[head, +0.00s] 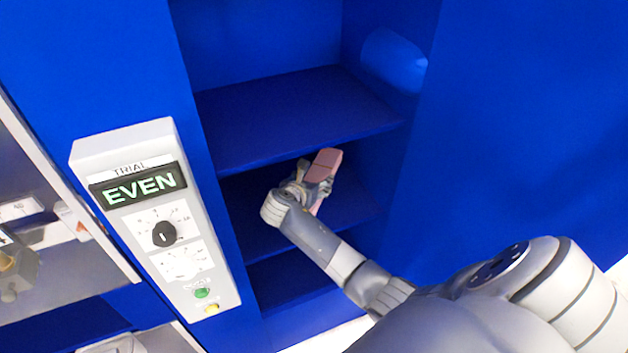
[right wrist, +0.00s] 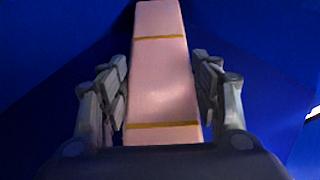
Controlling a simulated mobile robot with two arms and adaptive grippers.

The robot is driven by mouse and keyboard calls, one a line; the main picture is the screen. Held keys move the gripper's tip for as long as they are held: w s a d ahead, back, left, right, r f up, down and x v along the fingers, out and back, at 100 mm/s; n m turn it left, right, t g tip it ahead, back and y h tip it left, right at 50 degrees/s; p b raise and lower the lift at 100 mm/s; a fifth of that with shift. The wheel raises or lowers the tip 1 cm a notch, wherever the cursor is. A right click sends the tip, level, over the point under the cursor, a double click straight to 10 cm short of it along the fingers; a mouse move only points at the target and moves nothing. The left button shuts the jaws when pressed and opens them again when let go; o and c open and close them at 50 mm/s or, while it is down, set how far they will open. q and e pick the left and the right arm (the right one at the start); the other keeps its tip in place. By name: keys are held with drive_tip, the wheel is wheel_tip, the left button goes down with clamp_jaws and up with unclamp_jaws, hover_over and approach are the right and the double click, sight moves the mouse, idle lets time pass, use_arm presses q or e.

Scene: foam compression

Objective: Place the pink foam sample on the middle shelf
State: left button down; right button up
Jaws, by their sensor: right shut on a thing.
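The pink foam sample (head: 326,160) is a long block in my right gripper (head: 312,183), inside the blue shelf unit. In the right wrist view the sample (right wrist: 160,85) has two yellowish bands and lies lengthwise between the two fingers of my right gripper (right wrist: 161,105). The gripper is shut on it. In the head view the sample is tilted and in front of the middle shelf (head: 250,205), below the upper shelf board (head: 290,115). I cannot tell whether it touches the middle shelf. My left gripper is not in view.
A white panel (head: 215,270) on the left reads EVEN, with a dial and green and yellow buttons. A lower shelf (head: 285,285) lies below. The blue side wall (head: 372,150) is close on the right of the gripper. The upper shelf is empty.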

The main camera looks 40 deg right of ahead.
drive_tip(key=o, duration=0.9)
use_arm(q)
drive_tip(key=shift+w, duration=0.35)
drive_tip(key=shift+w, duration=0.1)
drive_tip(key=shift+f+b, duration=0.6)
use_arm(e)
drive_tip(key=v, duration=1.2)
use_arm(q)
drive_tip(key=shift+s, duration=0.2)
